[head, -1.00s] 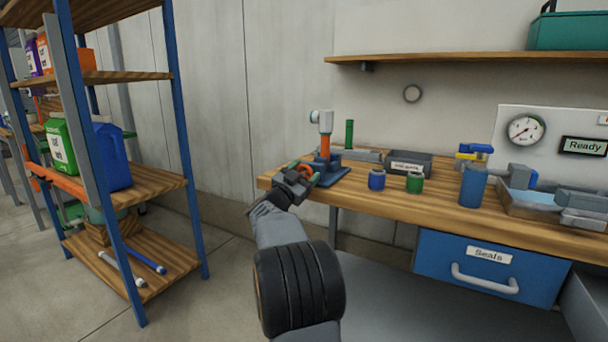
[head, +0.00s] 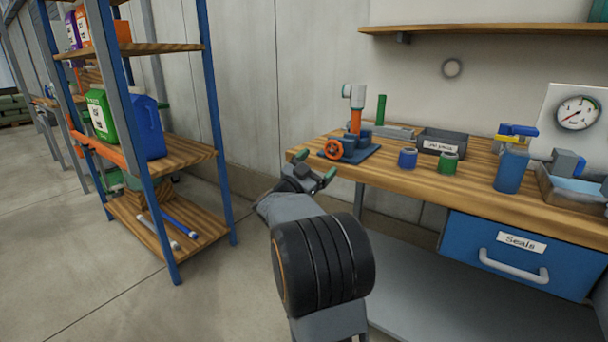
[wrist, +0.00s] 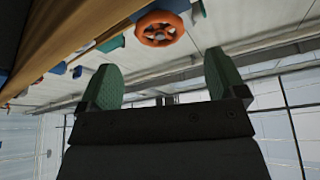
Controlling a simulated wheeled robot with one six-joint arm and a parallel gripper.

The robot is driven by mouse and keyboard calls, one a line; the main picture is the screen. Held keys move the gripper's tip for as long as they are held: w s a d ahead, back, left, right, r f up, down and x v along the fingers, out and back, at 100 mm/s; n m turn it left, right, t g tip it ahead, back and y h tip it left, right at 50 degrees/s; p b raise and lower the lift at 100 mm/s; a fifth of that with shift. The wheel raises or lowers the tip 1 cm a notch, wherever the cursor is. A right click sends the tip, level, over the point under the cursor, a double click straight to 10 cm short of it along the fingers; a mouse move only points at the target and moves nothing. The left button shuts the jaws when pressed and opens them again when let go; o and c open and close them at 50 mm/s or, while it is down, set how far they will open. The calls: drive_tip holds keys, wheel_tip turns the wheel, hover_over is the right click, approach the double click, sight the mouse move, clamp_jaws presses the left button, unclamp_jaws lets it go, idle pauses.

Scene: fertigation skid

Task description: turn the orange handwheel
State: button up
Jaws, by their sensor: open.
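The orange handwheel (head: 332,150) is on the front left side of a blue valve body (head: 352,148) that stands at the left end of the wooden bench. The handwheel also shows in the wrist view (wrist: 159,28), beyond the fingertips and between them. My gripper (head: 326,176) is below and in front of the handwheel, off the bench's left front corner, apart from the wheel. Its green-padded fingers (wrist: 162,75) are spread with nothing between them.
The bench edge (head: 420,182) runs close by my gripper. A shelf rack (head: 178,150) stands at left, with open floor between.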

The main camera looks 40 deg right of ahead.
drive_tip(key=v, duration=0.6)
drive_tip(key=shift+p, duration=0.4)
drive_tip(key=shift+c, duration=0.3)
